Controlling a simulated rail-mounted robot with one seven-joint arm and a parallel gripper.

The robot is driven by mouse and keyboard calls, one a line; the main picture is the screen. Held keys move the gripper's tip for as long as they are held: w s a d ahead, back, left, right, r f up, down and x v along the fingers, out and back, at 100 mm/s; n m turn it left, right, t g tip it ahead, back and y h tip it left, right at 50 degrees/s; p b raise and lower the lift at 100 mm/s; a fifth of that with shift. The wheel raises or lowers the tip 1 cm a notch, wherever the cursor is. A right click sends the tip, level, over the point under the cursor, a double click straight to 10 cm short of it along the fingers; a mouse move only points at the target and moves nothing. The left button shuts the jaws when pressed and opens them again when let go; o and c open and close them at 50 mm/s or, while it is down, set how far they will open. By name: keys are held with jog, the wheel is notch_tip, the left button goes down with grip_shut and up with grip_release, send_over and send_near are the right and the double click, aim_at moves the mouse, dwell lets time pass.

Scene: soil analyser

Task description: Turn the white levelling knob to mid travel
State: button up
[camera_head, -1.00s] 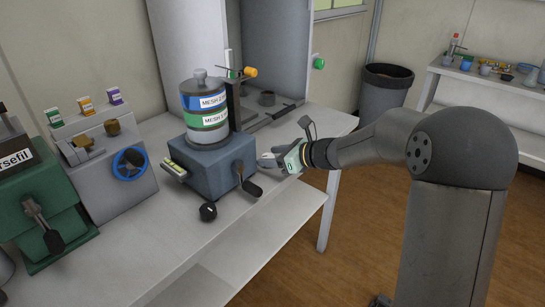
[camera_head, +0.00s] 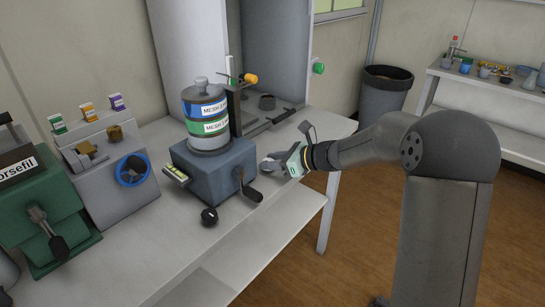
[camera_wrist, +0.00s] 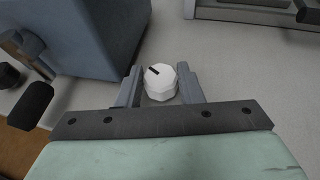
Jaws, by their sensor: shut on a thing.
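The white levelling knob (camera_wrist: 160,88) shows in the wrist view as a faceted white disc with a dark pointer mark, which points toward the upper left. My gripper (camera_wrist: 160,90) is shut on the knob, with one grey finger on each side of it. In the head view my gripper (camera_head: 272,163) is low over the bench, just right of the blue-grey sieve shaker base (camera_head: 222,165). The knob is hard to make out there, largely hidden by the gripper.
A dark crank handle (camera_head: 252,193) sticks out of the shaker base close to my gripper. A black knob (camera_head: 209,216) is at the bench front. Stacked mesh sieves (camera_head: 207,120) stand on the base. A grey frame (camera_wrist: 250,12) lies beyond the knob.

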jog(key=n+g+p, duration=0.1)
jog(key=g+p, duration=0.1)
jog(key=n+g+y+p, duration=0.1)
jog(key=shift+w+d+r+n+p, duration=0.1)
jog(key=shift+w+r+n+p, duration=0.2)
jog(key=shift+r+p, duration=0.1)
jog(key=n+g+p, duration=0.1)
jog(key=g+p, duration=0.1)
jog(key=n+g+p, duration=0.2)
jog(key=shift+w+f+n, duration=0.15)
jog(key=shift+f+n, duration=0.05)
jog(key=shift+n, duration=0.1)
jog(key=n+g+p, duration=0.1)
jog(key=g, duration=0.1)
jog(key=n+g+h+p, duration=0.1)
jog(key=n+g, duration=0.1)
jog(key=shift+w+f, duration=0.15)
jog(key=shift+w, duration=0.05)
jog(key=shift+w+a+n+g+h+p, duration=0.15)
jog(key=shift+n+g+h, duration=0.3)
jog(key=shift+n+g, duration=0.4)
jog(key=shift+a+n+g+h+p, duration=0.15)
jog(key=shift+n+g+h, duration=0.3)
jog(key=shift+n+g, duration=0.35)
jog(key=shift+d+n, duration=0.1)
jog(key=shift+n, duration=0.15)
jog(key=o, duration=1)
jog(key=shift+c, duration=0.2)
